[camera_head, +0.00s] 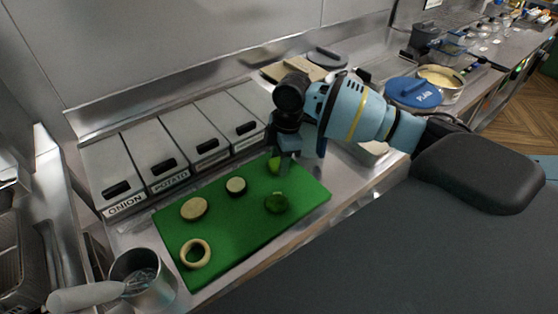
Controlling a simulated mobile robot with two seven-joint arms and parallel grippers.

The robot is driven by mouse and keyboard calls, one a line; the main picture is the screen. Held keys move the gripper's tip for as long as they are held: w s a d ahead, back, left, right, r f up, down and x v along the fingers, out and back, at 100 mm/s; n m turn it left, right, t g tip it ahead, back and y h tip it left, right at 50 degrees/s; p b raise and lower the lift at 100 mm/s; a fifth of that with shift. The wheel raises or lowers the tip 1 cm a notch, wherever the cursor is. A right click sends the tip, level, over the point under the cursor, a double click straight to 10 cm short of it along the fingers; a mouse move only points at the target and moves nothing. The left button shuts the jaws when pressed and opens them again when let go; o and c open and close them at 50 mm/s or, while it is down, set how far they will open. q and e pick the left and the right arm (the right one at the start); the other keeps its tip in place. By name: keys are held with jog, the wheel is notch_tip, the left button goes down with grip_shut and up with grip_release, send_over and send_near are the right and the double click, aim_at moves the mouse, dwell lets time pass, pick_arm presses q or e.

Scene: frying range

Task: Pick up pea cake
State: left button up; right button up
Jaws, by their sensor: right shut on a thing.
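My right gripper (287,168) points down over the far right part of the green cutting board (236,225). It is shut on a light green piece (274,165), which seems to be the pea cake. The fingers hide part of this piece, and I cannot tell whether it touches the board. A darker green round piece (276,203) lies apart on the board, nearer the front edge. My left gripper is not in view.
Also on the board are a pale round slice (194,209), a smaller dark-rimmed slice (236,185) and a pale ring (195,254). Lidded bins (156,157) stand behind it. A metal pot (143,278) is at front left. A blue lid marked PLAIN (413,92) lies at right.

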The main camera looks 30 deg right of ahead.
aim_at(277, 162)
jog(key=shift+r, duration=0.55)
notch_tip(277, 162, up, 3)
jog(key=shift+f, duration=0.2)
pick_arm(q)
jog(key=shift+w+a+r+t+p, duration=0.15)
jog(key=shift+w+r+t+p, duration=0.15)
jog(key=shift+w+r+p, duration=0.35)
pick_arm(e)
jog(key=s+a, duration=0.1)
jog(key=s, duration=0.4)
jog(key=s+a, duration=0.2)
jog(key=s, duration=0.3)
jog(key=s+a+r, duration=0.1)
jog(key=s+a, duration=0.1)
jog(key=s, duration=0.3)
jog(key=shift+a+r, duration=0.1)
jog(key=shift+a, duration=0.1)
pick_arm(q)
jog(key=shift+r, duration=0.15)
